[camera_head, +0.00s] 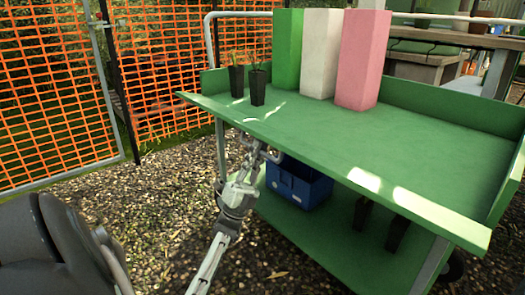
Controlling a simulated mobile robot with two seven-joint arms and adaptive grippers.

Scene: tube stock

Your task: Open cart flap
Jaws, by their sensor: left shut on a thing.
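The green cart (330,140) stands in front of me with raised walls at its back and right side. The cart flap (415,205) is the long green strip along the near edge of the top deck. It leans outward and does not stand up as a wall; its exact angle is hard to tell. My left gripper (263,150) is at the flap's near edge, left of its middle, and is shut on it. The fingertips are partly hidden by the flap and small in the picture. My right gripper is not in view.
Green (287,50), white (319,55) and pink (362,60) tall blocks stand at the deck's back. Two black pots (257,87) stand left of them. A blue crate (300,188) is on the lower shelf (335,235). An orange mesh fence (50,100) is at left.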

